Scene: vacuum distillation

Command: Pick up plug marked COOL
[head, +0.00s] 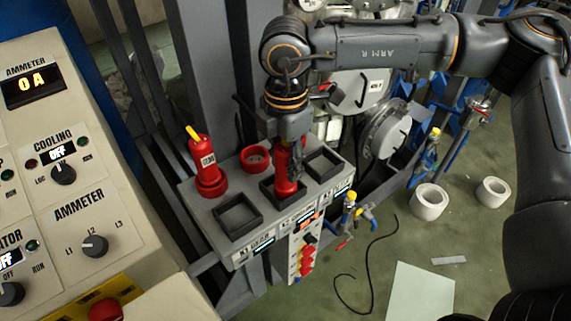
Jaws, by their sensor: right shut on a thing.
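My right gripper (291,157) reaches down from above and is shut on a red plug (284,180). The held plug is upright at the front middle black square holder of the grey plug box; I cannot tell whether its bottom still rests in it. The gripper hides part of the plug, and no marking on it can be read. Another red plug (204,165) with a yellow top and a small white label stands in a red round socket at the left of the box; its label is too small to read. My left gripper is not in view.
The grey plug box (212,232) also has an empty red round socket (256,157) and empty black square holders to the left (238,216) and right (323,165). A control panel (80,190) stands at left. Pipes and gauges are behind; white rings (428,203) lie on the floor.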

